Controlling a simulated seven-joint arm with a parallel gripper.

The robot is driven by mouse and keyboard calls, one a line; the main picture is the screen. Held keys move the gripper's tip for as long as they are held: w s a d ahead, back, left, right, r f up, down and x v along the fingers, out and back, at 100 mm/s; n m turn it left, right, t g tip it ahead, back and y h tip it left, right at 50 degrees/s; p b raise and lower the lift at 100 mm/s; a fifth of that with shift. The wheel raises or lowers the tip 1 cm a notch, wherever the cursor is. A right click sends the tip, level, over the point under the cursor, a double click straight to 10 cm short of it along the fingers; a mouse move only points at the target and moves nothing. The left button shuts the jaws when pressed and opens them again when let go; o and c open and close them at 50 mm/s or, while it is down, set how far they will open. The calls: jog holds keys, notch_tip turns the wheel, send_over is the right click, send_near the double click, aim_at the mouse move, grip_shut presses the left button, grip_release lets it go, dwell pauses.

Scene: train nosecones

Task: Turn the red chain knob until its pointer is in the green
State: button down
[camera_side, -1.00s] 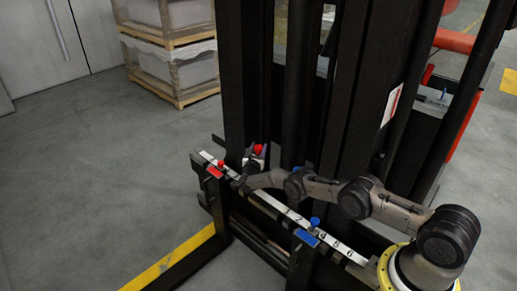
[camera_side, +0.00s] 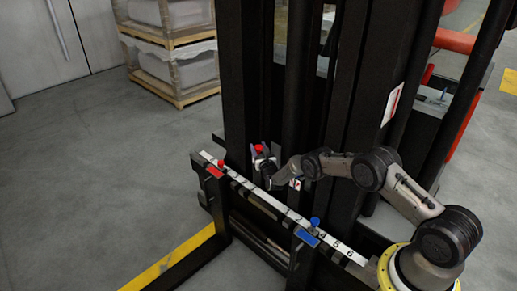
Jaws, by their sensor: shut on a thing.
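A red chain knob (camera_side: 259,148) stands by the black mast, behind the fork carriage bar. My gripper (camera_side: 262,158) is at this knob, just below its red top, and is shut on it. The fingers are too small to make out clearly. The knob's pointer and any green zone cannot be made out at this size. A second red knob (camera_side: 221,163) sits on the left end of the bar beside a red label (camera_side: 214,172), apart from my gripper.
The black bar with a white numbered scale (camera_side: 340,252) runs below my arm. A blue knob (camera_side: 315,222) and a blue label (camera_side: 307,238) are on it. A small white-and-red plate (camera_side: 296,183) shows behind my arm. Black mast uprights (camera_side: 245,80) stand close behind.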

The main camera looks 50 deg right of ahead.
jog(key=shift+n+t+y, duration=0.3)
jog(key=shift+n+y, duration=0.1)
jog(key=shift+y, duration=0.1)
jog(key=shift+c, duration=1.7)
grip_release()
jog(key=shift+s, duration=0.1)
jog(key=v, duration=1.3)
jog(key=shift+s+a, duration=0.2)
jog(key=shift+s, duration=0.05)
